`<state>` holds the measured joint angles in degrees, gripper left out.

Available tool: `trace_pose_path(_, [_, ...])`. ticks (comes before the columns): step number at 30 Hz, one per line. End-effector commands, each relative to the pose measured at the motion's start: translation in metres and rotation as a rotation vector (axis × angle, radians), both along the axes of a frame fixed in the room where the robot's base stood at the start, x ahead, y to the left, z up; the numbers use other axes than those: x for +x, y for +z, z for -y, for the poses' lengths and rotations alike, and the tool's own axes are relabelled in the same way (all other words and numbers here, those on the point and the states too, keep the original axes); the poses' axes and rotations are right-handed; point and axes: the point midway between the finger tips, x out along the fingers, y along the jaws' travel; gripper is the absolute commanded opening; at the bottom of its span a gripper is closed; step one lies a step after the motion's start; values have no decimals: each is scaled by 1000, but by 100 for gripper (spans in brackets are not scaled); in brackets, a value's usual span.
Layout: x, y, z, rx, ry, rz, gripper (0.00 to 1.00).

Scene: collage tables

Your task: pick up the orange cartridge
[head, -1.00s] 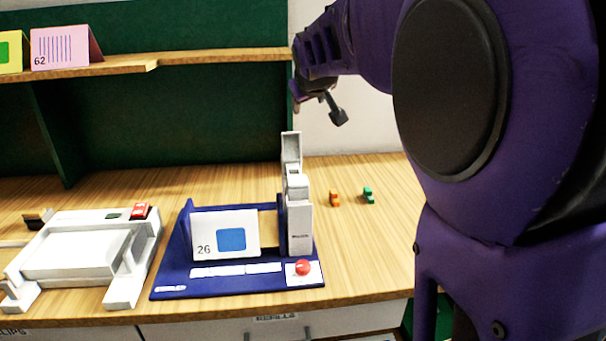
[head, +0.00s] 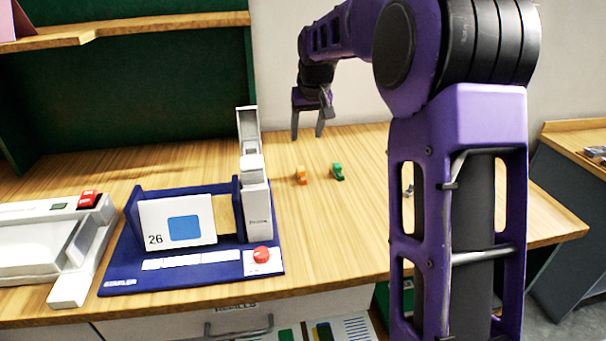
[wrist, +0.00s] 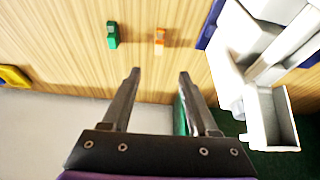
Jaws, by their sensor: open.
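The orange cartridge (head: 301,175) stands on the wooden table, just right of the blue stapler machine. It also shows in the wrist view (wrist: 160,40), beyond my fingertips and between their lines. A green cartridge (head: 338,172) stands a little to its right, and in the wrist view (wrist: 113,36) it is on the left. My gripper (head: 308,137) is open and empty, pointing down above the back part of the table. In the wrist view its two fingers (wrist: 160,72) are apart with nothing between them, and both cartridges are clear of them.
The blue-based machine (head: 190,277) holds a card marked 26 and has a tall white upright (head: 257,212) close left of the orange cartridge. A white device (head: 40,245) stands farther left. A shelf (head: 130,30) hangs at the back left. Table right of the cartridges is largely clear.

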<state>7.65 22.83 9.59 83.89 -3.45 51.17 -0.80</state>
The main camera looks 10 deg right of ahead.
Motion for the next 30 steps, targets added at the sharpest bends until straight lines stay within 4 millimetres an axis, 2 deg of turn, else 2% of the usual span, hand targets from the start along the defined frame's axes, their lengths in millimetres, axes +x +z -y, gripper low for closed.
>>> trace_pose_path(1, [3, -13, -1, 0, 1, -5, 60])
trace_pose_path(3, [9, -28, -1, 0, 1, -5, 60])
trace_pose_path(12, [34, -84, -2, -1, 2, -2, 60])
trace_pose_path(20, [42, -102, -2, -1, 2, 0, 60])
trace_pose_path(30, [59, -143, -1, 0, 1, 1, 60])
